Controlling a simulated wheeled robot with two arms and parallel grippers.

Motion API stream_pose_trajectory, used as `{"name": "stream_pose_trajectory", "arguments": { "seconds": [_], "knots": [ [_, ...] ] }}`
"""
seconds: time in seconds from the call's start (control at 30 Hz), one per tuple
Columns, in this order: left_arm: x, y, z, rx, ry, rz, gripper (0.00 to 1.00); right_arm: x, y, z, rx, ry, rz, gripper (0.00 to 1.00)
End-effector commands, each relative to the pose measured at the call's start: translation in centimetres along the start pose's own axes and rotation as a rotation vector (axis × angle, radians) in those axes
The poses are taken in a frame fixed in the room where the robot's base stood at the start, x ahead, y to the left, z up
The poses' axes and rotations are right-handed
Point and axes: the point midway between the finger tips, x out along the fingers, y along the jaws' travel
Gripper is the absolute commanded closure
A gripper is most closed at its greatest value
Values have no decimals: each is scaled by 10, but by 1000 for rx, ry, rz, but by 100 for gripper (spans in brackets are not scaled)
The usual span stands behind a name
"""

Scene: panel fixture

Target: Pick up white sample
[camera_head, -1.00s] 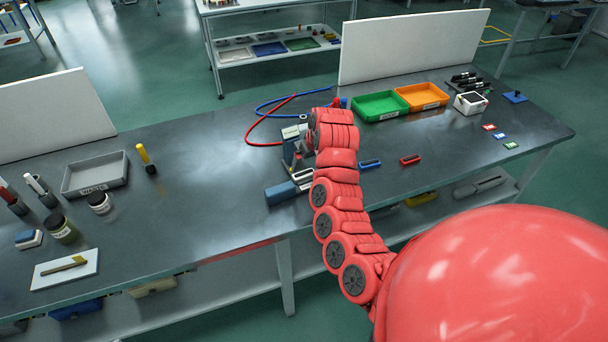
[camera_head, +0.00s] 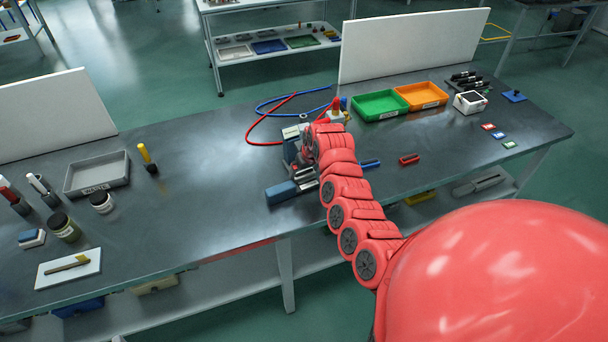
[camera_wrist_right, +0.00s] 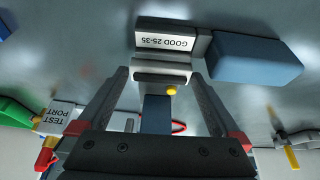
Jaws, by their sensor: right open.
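My right gripper (camera_head: 304,166) reaches down over a small grey-and-blue fixture (camera_head: 284,192) at the middle of the bench. In the right wrist view its two fingers (camera_wrist_right: 158,82) are apart. A pale grey-white block (camera_wrist_right: 160,73) shows between the fingertips. I cannot tell if it is the white sample or part of the fixture, or whether the fingers touch it. Beyond it is a plate labelled "GOOD 25-35" (camera_wrist_right: 167,42) with a blue block (camera_wrist_right: 254,58) beside it. A yellow button (camera_wrist_right: 171,91) shows between the fingers. My arm hides part of the fixture in the head view.
A green tray (camera_head: 380,105) and an orange tray (camera_head: 421,96) stand at the back right. Blue (camera_head: 370,163) and red (camera_head: 409,159) holders lie to the right. A grey waste tray (camera_head: 97,174) and jars stand left.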

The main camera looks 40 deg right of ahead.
Motion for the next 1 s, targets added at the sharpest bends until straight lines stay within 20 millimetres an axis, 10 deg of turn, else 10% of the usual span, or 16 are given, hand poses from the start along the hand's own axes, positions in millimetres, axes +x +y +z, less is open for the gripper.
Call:
{"name": "stream_pose_trajectory", "arguments": {
  "seconds": [0.43, 1.0],
  "knots": [
    [0, 0, 0, 0, 0, 0, 21, 0, 0, 0, -1, 0, 0, 65],
    [-12, 1, 2, 0, 0, 0, 21, -16, -1, -8, 0, 4, 0, 65]
  ]
}}
